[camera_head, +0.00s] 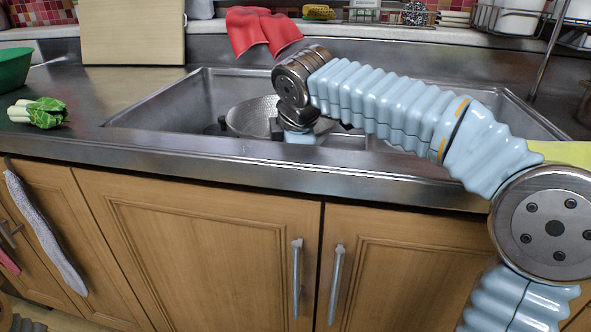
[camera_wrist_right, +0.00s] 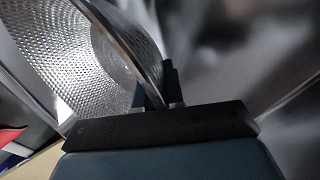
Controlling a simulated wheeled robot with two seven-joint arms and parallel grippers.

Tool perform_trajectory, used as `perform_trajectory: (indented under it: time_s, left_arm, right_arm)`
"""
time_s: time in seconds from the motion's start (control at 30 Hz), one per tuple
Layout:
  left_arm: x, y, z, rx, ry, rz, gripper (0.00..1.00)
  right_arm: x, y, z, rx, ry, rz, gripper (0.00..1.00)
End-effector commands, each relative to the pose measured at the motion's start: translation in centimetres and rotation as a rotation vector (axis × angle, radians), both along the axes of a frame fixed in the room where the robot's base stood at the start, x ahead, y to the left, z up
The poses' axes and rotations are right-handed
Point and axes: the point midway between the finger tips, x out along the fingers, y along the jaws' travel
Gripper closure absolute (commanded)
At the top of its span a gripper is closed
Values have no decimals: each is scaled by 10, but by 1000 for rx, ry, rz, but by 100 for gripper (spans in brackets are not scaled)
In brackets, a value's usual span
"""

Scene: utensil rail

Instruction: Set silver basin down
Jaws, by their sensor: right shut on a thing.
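The silver basin (camera_head: 250,117), a perforated metal bowl, is inside the sink in the head view. It also fills the upper left of the right wrist view (camera_wrist_right: 75,55), with its rim running between the fingers. My right gripper (camera_wrist_right: 155,90) is shut on that rim. In the head view the right gripper (camera_head: 276,128) is partly hidden behind my wrist and the sink's front edge. Whether the basin touches the sink floor is hidden. My left gripper is not in view.
The steel sink (camera_head: 160,117) surrounds the basin. A green leafy vegetable (camera_head: 40,112) lies on the left counter, near a green bowl (camera_head: 12,68). A red cloth (camera_head: 262,30) hangs behind the sink, and a wooden board (camera_head: 132,32) stands at the back left. The counter between vegetable and sink is clear.

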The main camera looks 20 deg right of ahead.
Motion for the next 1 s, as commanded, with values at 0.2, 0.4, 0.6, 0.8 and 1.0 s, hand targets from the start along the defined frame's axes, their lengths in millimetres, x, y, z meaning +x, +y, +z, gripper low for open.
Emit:
perform_trajectory:
  time_s: [0.2, 0.4, 0.6, 0.8, 1.0]
  left_arm:
    - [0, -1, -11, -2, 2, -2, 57]
    - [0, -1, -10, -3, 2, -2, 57]
    - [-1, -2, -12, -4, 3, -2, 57]
    - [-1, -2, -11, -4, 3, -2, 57]
    - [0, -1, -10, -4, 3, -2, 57]
  right_arm:
    - [-1, 0, -33, 0, 1, -1, 100]
    - [0, 0, -33, 1, -2, 0, 100]
    - [0, 0, -38, 0, 0, -1, 91]
    - [0, 0, -37, 0, 0, -1, 67]
    - [0, 0, -35, 0, 0, -1, 67]
